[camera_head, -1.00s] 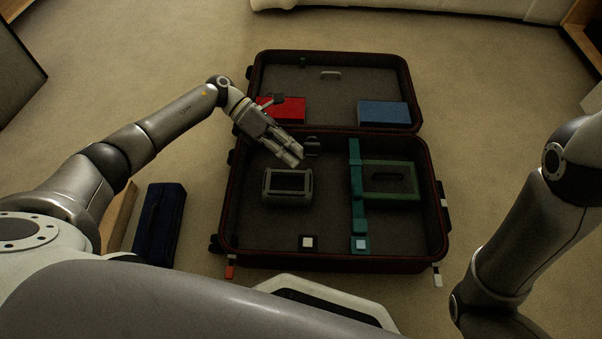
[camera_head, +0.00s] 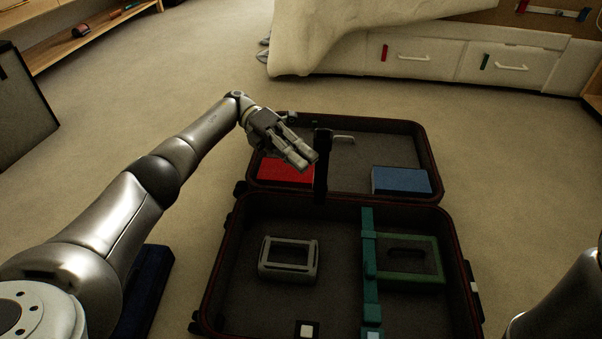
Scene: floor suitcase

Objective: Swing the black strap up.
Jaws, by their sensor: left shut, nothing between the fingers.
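The black strap (camera_head: 322,180) shows as a dark vertical band near the hinge side of the open suitcase (camera_head: 452,235), across the lower edge of the lid half. My left gripper (camera_head: 308,163) is shut and empty. Its fingertips are just left of the strap's upper part; I cannot tell whether they touch it. A teal strap (camera_head: 369,260) lies across the base half, over part of a green framed case (camera_head: 412,279). My right gripper is out of view; only a part of my right arm shows at the lower right.
A grey case (camera_head: 288,279) lies in the base half. A red box (camera_head: 284,171) and a blue box (camera_head: 401,181) lie in the lid half. A dark blue item (camera_head: 148,282) is on the floor at left. A white bed with drawers (camera_head: 425,58) stands behind; carpet between is clear.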

